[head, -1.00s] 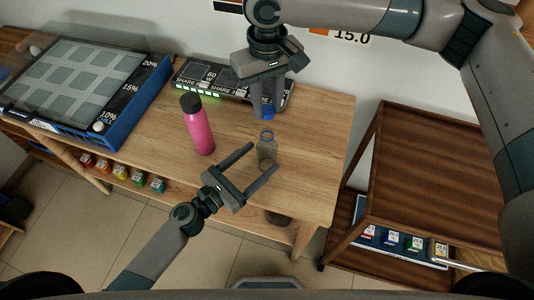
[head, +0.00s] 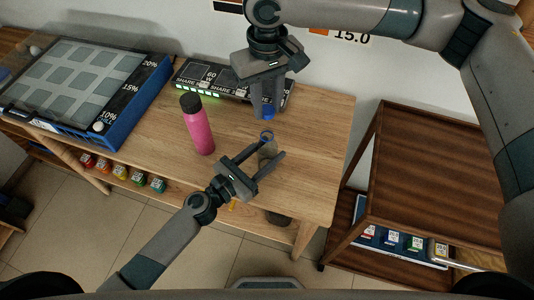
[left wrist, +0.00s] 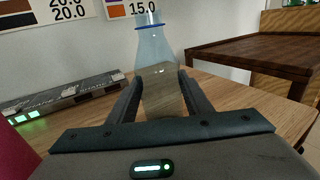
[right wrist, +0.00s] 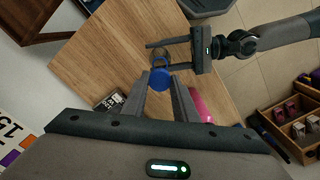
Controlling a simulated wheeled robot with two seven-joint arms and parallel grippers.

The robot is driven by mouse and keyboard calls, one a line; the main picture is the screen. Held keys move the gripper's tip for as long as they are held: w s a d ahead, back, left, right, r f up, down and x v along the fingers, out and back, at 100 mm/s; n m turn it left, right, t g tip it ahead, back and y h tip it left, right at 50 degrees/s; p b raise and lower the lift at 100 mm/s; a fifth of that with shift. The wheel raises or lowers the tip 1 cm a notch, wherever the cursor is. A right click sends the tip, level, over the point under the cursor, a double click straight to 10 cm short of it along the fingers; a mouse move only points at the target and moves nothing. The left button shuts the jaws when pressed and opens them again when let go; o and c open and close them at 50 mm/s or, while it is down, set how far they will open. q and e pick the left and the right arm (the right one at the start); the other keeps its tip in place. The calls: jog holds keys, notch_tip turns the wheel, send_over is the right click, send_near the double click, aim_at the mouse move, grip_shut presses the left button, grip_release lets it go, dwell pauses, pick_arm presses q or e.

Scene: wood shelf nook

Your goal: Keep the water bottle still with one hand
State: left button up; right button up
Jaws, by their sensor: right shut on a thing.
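The clear water bottle (head: 267,152), with a blue ring at its open neck, stands upright on the wooden table near its front edge. My left gripper (head: 274,147) is open, with one finger on each side of the bottle. In the left wrist view the bottle (left wrist: 160,75) rises between the fingers; I cannot tell whether they touch it. My right gripper (head: 263,114) is shut on a blue cap (head: 269,114), held behind and above the bottle. The cap (right wrist: 160,79) shows between the right fingertips in the right wrist view.
A pink bottle (head: 198,128) stands left of the water bottle. A black lit display strip (head: 205,82) and a blue-edged tray display (head: 85,88) lie farther back and left. A dark wooden shelf unit (head: 430,185) is at the right. The table's right part is clear.

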send_over(266, 132)
jog(key=shift+s+d+f, duration=0.15)
jog(key=shift+f, duration=2.3)
jog(key=shift+f, duration=0.1)
jog(key=shift+f, duration=0.8)
jog(key=shift+f, duration=0.6)
jog(key=m, duration=1.1)
jog(key=shift+m, duration=0.4)
jog(key=m, duration=0.6)
jog(key=shift+a+m, duration=0.2)
jog(key=shift+m, duration=0.1)
jog(key=m, duration=0.4)
